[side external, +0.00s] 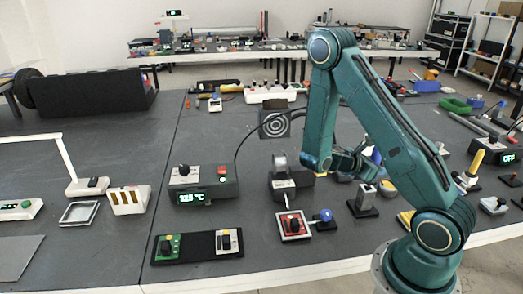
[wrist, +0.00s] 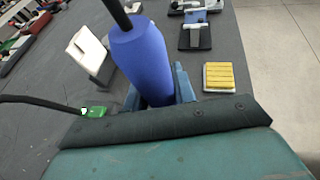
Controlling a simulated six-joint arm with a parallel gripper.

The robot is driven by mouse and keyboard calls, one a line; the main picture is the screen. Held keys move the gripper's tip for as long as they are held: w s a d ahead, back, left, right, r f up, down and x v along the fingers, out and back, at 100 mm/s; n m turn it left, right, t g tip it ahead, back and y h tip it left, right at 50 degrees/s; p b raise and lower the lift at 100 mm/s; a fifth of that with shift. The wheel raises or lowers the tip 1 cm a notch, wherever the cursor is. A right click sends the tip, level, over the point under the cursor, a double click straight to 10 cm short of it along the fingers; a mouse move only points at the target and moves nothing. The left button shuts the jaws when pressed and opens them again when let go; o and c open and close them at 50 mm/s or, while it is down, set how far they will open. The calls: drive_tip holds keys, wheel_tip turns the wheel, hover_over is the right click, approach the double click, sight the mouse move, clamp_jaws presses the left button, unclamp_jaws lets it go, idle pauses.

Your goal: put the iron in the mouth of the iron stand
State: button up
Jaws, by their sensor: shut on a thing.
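My gripper (side external: 347,163) is shut on the iron (wrist: 146,62), which has a thick blue handle and a thin black part pointing up and left in the wrist view. The handle sits between the two blue-green fingers. In the side view the arm mostly hides the iron. The iron stand (side external: 281,166), with a round metal mouth on a dark base, is just left of my gripper. The iron is apart from the mouth. I cannot tell how well they line up.
A station (side external: 204,193) reading a temperature stands left of the stand. A metal post on a black base (side external: 363,203) and a yellow pad (wrist: 219,77) are nearby. A black cable (wrist: 40,101) runs at left in the wrist view.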

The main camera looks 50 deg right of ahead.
drive_tip(key=shift+f, duration=1.1)
drive_tip(key=o, duration=1)
drive_tip(key=v, duration=1.4)
drive_tip(key=shift+d+r, duration=0.15)
wheel_tip(320, 180, up, 10)
idle(1.3)
drive_tip(key=shift+s, duration=0.1)
idle(0.3)
